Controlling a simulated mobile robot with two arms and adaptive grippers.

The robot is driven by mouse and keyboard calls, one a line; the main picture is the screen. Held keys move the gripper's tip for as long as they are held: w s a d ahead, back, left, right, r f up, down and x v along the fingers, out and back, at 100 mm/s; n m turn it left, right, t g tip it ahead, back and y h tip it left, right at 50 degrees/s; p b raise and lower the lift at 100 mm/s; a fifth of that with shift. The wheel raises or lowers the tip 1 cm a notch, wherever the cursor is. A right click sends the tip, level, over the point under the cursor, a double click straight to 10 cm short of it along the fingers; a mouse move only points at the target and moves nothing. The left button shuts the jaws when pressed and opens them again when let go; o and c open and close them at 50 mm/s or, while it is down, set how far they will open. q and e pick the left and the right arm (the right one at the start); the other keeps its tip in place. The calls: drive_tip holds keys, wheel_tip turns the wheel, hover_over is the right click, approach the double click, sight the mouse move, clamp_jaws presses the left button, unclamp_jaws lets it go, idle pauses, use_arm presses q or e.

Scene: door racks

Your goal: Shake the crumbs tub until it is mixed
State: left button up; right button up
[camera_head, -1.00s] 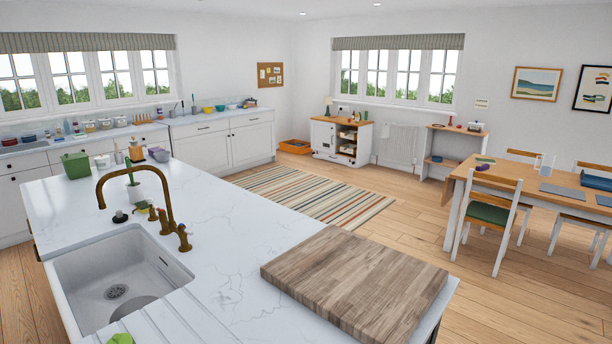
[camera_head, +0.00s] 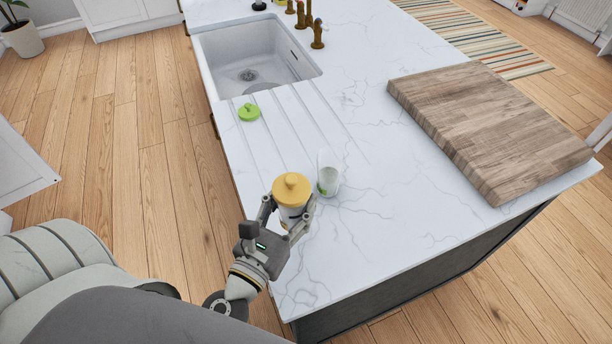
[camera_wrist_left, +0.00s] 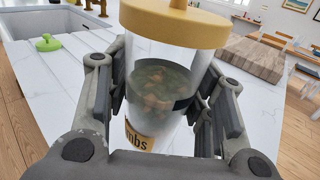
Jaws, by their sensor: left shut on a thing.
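The crumbs tub (camera_head: 291,196) is a clear tub with a yellow lid, held upright over the near edge of the marble counter. In the left wrist view the tub (camera_wrist_left: 160,88) shows brown bits among greenish-grey contents, a dark band and a tan label ending in "mbs". My left gripper (camera_head: 288,214) is shut on the tub, one finger on each side. I cannot tell whether the tub's base touches the counter. My right gripper is not in view.
A clear glass or jar (camera_head: 329,172) stands just right of the tub. A green lid (camera_head: 249,112) lies on the drainboard near the sink (camera_head: 250,62). A thick wooden board (camera_head: 490,125) is at the right. Counter between is clear.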

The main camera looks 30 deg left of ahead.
sight(283, 202)
use_arm(q)
wheel_tip(283, 202, up, 4)
drive_tip(key=shift+r, duration=0.25)
drive_tip(key=shift+f, duration=2.3)
drive_tip(key=shift+r, duration=0.1)
